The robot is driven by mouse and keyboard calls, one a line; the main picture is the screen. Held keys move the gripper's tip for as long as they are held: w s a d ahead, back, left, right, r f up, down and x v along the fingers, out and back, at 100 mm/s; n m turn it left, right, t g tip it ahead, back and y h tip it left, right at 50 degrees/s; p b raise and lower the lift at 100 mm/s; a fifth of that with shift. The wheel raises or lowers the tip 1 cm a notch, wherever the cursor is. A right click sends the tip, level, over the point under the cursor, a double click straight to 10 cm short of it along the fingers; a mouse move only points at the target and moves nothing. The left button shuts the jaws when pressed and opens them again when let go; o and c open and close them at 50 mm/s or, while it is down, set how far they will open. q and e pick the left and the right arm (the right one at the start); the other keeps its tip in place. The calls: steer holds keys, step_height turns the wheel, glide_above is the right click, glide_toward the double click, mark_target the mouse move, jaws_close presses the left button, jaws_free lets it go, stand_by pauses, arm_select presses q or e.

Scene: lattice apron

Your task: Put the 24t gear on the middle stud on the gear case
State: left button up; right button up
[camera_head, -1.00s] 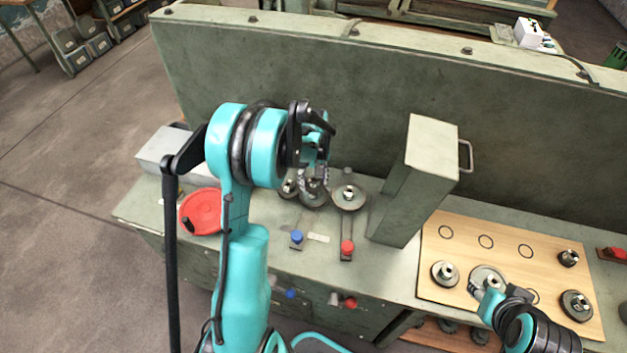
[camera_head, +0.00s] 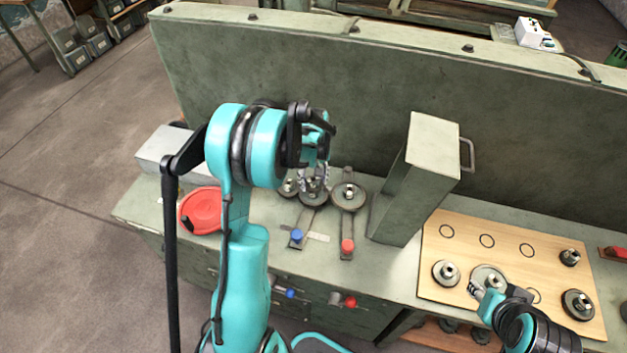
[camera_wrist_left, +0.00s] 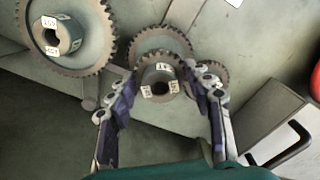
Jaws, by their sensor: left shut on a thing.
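My left gripper (camera_head: 316,180) is shut on a small toothed gear with a labelled hub, taken to be the 24t gear (camera_wrist_left: 160,88). In the left wrist view its fingers (camera_wrist_left: 162,90) hold the gear from both sides. In the head view the fingers are over the middle of a row of gears on the gear case (camera_head: 265,225). The fingers partly hide the held gear and the middle stud, so I cannot tell whether the gear sits on it. A larger gear (camera_head: 349,196) is to the right. My right gripper (camera_head: 478,292) is beside a gear (camera_head: 490,277) on the board; its opening is unclear.
Levers with a blue knob (camera_head: 298,235) and a red knob (camera_head: 347,246) lie in front of the gears. A tall green box (camera_head: 408,190) stands to their right. A wooden board (camera_head: 480,222) holds several gears. A red dish (camera_head: 203,211) is at left.

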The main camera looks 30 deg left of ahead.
arm_select(q)
steer(key=shift+f, duration=0.1)
steer(key=shift+f+b, duration=0.45)
steer(key=shift+b, duration=0.05)
steer(key=o, duration=1.7)
steer(key=o, duration=0.6)
steer(key=shift+c, duration=0.2)
steer(key=shift+r, duration=0.15)
